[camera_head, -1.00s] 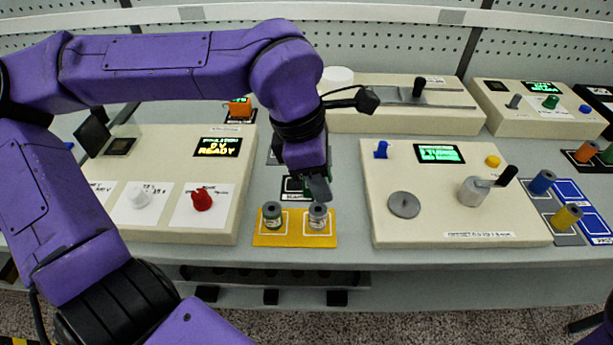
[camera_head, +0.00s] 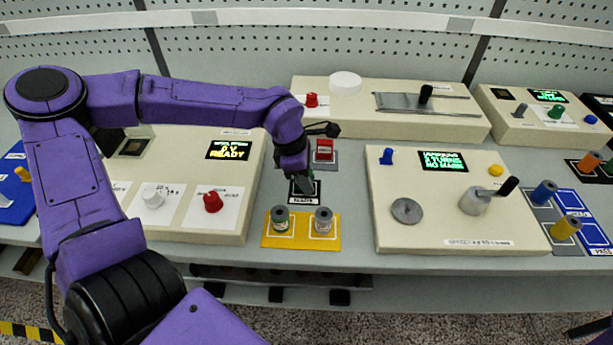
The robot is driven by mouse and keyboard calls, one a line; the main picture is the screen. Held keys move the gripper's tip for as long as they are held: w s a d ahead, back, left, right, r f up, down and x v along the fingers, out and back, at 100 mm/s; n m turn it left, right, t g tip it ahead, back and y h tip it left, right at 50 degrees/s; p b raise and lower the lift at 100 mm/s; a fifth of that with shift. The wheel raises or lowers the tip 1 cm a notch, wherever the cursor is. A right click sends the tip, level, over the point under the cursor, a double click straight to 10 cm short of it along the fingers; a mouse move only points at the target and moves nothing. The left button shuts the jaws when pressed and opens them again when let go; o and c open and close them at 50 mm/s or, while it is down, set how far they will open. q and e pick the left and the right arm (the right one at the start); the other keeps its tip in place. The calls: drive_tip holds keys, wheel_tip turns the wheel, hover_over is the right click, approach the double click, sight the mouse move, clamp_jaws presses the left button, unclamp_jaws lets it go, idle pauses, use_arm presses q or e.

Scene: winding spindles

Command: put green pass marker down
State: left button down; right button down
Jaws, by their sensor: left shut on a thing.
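My left gripper (camera_head: 303,184) points down over a small black card (camera_head: 301,197) with a white outline and a label at its front edge. It is shut on the green pass marker (camera_head: 315,182), of which only a small green part shows beside the fingers. The fingers hide most of the marker, and I cannot tell whether it touches the card. My right gripper is out of view.
A red block (camera_head: 324,150) lies on a grey card behind. Cream consoles stand left (camera_head: 150,227) and right (camera_head: 440,225); the right one has a crank (camera_head: 476,201).

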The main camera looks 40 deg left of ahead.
use_arm(q)
drive_tip(key=shift+d+f, duration=0.1)
drive_tip(key=c, duration=0.9)
unclamp_jaws()
drive_tip(key=v, duration=1.2)
drive_tip(key=shift+r, duration=0.2)
